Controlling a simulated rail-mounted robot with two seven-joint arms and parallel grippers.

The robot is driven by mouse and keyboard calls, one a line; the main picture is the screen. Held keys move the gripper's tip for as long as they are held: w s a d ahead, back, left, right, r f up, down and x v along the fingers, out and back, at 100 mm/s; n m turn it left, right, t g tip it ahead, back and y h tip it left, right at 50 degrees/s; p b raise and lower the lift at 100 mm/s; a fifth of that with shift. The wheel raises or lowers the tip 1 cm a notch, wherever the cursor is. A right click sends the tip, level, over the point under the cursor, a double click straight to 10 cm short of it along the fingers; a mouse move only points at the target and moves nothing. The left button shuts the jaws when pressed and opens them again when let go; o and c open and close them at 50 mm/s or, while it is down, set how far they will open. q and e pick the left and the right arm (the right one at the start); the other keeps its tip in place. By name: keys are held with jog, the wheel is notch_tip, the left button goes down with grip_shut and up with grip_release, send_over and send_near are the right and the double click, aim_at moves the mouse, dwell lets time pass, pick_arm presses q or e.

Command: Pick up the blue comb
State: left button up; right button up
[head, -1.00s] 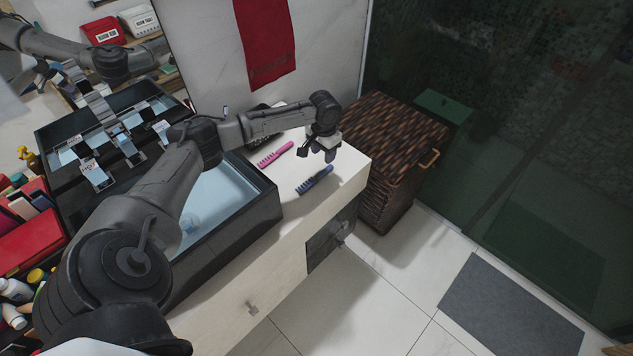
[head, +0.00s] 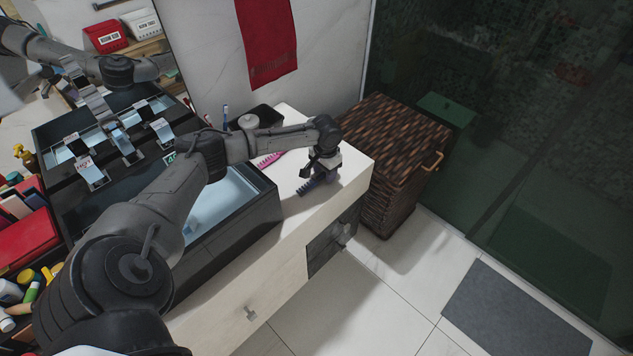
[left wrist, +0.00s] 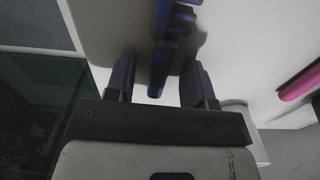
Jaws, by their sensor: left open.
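The blue comb (head: 309,185) lies on the white counter near its right end, partly covered by my left gripper in the head view. My left gripper (head: 322,176) is directly over it, pointing down. In the left wrist view the comb (left wrist: 161,62) runs between the two open fingers (left wrist: 157,82), with a gap on each side. The fingers are not closed on it. My right gripper is not in view.
A pink comb (head: 269,160) lies behind the blue one, partly hidden by my arm; it also shows in the left wrist view (left wrist: 301,82). A black sink (head: 262,205) stands to the left. A wicker hamper (head: 395,140) stands beyond the counter's right end.

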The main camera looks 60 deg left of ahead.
pick_arm(q)
jog(key=shift+c, duration=0.5)
grip_shut()
jog(key=shift+r, duration=0.15)
